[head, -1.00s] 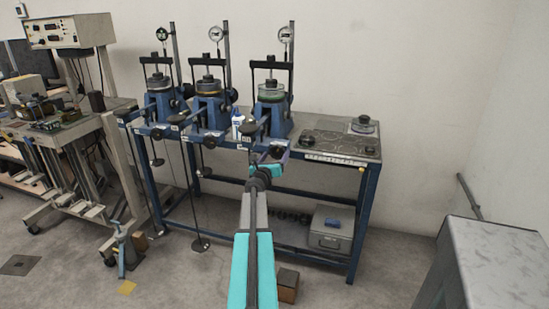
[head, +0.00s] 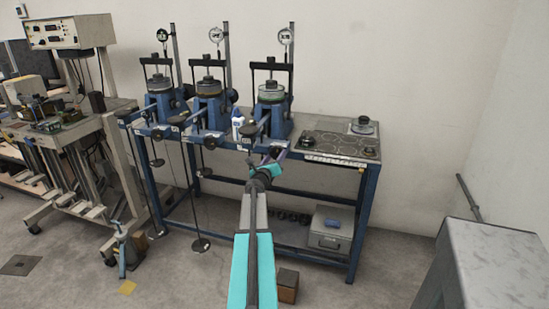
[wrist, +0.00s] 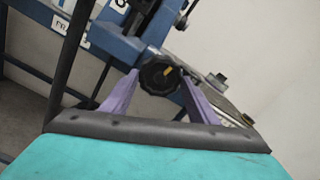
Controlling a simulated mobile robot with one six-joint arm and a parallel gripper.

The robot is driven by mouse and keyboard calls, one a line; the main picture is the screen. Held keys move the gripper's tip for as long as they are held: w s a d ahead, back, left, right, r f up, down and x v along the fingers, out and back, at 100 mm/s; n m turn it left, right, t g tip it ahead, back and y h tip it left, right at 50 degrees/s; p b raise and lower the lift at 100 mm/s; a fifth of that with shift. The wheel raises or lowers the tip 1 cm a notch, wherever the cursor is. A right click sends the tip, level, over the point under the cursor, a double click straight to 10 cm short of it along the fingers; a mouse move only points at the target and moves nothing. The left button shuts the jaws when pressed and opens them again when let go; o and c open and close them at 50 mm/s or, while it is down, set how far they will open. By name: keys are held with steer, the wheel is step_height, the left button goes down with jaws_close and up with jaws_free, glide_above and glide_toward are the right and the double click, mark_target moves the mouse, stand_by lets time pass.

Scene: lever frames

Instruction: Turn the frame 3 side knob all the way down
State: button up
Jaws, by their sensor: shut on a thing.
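Frame 3 (head: 272,118) is the rightmost of the blue lever frames on the bench in the head view. Its black ribbed side knob (wrist: 158,78) shows in the wrist view, with a short yellow mark on its face. My gripper (wrist: 160,84) has its two purple fingers on either side of the knob and is shut on it. In the head view my gripper (head: 270,160) is at the bench's front edge, below frame 3, and my arm hides the knob there.
Two similar frames (head: 209,108) stand to the left. A white bottle (head: 238,124) is beside frame 3. A dark panel (head: 338,145) lies on the bench at right. Hanging rods and weights (head: 200,244) are at left. A grey box (head: 330,231) sits on the lower shelf.

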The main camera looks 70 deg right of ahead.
steer(key=n, duration=0.1)
steer(key=n+p, duration=0.1)
steer(key=n, duration=0.1)
steer(key=n+p, duration=0.1)
steer(key=shift+d+r, duration=0.15)
steer(key=shift+r, duration=0.1)
steer(key=n+p, duration=0.2)
steer(key=n, duration=0.3)
steer(key=shift+r+p, duration=0.1)
steer(key=shift+p, duration=0.3)
steer(key=n+p, duration=0.3)
steer(key=n, duration=0.1)
steer(key=shift+s+n+p, duration=0.1)
steer(key=shift+n+p, duration=1.05)
steer(key=shift+n, duration=1.05)
steer(key=o, duration=1)
steer(key=shift+o, duration=0.2)
steer(key=shift+f, duration=0.2)
